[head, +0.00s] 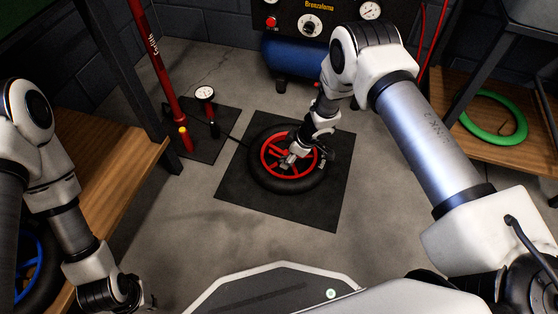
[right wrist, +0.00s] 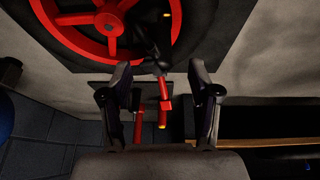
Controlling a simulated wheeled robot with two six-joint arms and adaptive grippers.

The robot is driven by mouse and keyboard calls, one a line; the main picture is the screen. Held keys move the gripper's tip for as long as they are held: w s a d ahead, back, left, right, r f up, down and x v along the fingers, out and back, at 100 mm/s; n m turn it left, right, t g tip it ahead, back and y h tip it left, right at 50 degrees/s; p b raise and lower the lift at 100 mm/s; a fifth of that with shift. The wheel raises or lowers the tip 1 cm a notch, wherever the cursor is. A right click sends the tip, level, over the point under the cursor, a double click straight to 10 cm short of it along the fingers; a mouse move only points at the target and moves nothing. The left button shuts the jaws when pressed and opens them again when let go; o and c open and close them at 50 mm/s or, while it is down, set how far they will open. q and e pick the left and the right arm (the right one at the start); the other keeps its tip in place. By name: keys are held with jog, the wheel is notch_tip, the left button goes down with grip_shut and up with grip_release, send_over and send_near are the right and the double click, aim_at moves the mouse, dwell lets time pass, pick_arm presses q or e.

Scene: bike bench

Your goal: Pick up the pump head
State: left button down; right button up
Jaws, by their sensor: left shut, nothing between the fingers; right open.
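The red wheel with a black tyre (head: 312,178) lies flat on a dark mat; its red rim also shows in the right wrist view (right wrist: 75,18). A thin dark hose (head: 232,137) runs from the pump toward the wheel. A small dark piece, seemingly the pump head (right wrist: 153,64), shows between and beyond my right fingers; its outline is unclear. In the head view my right gripper hides that spot. My right gripper (head: 291,158) is open over the wheel; its spread fingers show in the right wrist view (right wrist: 160,92). My left gripper (head: 146,300) is shut and empty, partly cut off.
The red floor pump (head: 166,75) with a round gauge (head: 205,92) stands left of the wheel. A wooden bench (head: 112,180) is at left. A blue compressor tank (head: 285,56) stands behind. A green ring (head: 492,136) lies on the right shelf. The floor in front is clear.

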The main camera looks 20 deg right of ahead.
jog(key=b+x, duration=0.4)
jog(key=x, duration=0.2)
jog(key=shift+s+d+f, duration=0.1)
jog(key=shift+d+f, duration=0.05)
jog(key=shift+f, duration=0.15)
jog(key=shift+r, duration=0.2)
grip_shut()
